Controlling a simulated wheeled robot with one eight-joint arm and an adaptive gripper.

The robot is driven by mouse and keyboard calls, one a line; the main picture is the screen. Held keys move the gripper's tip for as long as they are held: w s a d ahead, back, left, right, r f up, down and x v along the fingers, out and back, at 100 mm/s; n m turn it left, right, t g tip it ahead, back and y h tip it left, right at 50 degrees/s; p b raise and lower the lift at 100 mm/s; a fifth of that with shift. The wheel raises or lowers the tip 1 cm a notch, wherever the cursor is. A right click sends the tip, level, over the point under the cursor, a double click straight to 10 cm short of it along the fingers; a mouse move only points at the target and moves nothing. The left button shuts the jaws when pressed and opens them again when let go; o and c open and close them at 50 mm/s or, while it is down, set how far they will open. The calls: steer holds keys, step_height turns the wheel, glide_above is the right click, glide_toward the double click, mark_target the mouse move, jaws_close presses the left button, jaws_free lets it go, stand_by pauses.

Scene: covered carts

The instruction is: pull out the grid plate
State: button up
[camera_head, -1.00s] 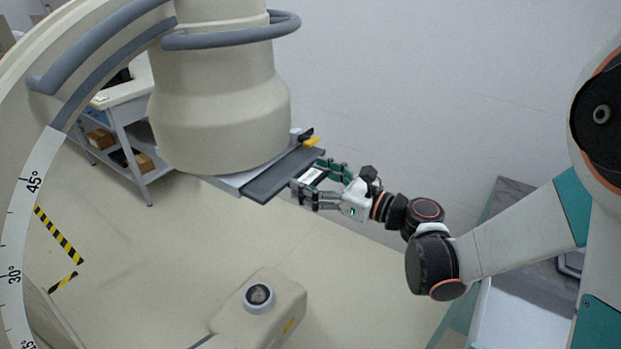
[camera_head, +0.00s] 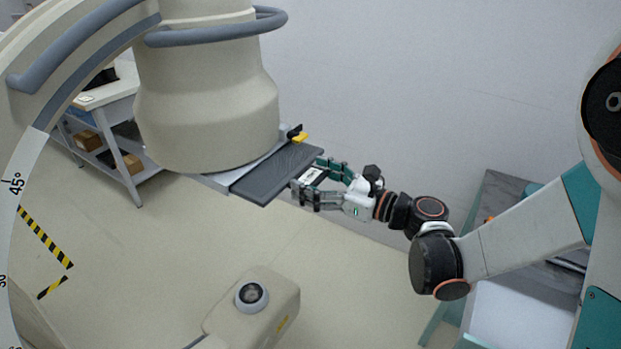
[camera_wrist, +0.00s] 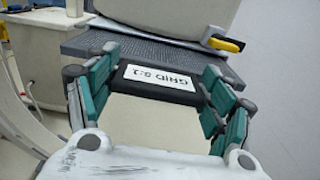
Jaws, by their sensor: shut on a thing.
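The grid plate (camera_head: 274,176) is a flat dark grey slab sticking out from a slot under the large cream housing (camera_head: 205,110). In the wrist view the plate (camera_wrist: 145,52) has a black front end with a white label (camera_wrist: 160,78) reading "GRID 8:1". My gripper (camera_head: 313,178) is shut on this labelled end, with green-padded fingers on its two sides. In the wrist view my gripper (camera_wrist: 143,85) shows the fingers left and right of the label. The plate's far part is hidden in the slot.
A yellow latch (camera_head: 299,137) sits at the slot's far corner. A grey curved rail (camera_head: 75,45) is at the left. A cream unit with a round knob (camera_head: 252,296) stands below. Open floor lies under the plate, and a wall is behind.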

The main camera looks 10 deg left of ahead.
steer(key=shift+v, duration=1.9)
steer(key=shift+d, duration=0.3)
steer(key=shift+b+v, duration=0.5)
steer(key=shift+v, duration=2.2)
steer(key=shift+s+d, duration=0.15)
steer(key=shift+d, duration=0.1)
steer(key=shift+s+d, duration=0.15)
steer(key=shift+d, duration=0.15)
steer(key=shift+s+d, duration=0.1)
steer(key=shift+d, duration=0.25)
steer(key=shift+s+d, duration=0.15)
steer(key=shift+d, duration=0.15)
steer(key=shift+s+d, duration=0.1)
steer(key=shift+d, duration=0.2)
steer(key=shift+s+d, duration=0.15)
steer(key=shift+d, duration=0.15)
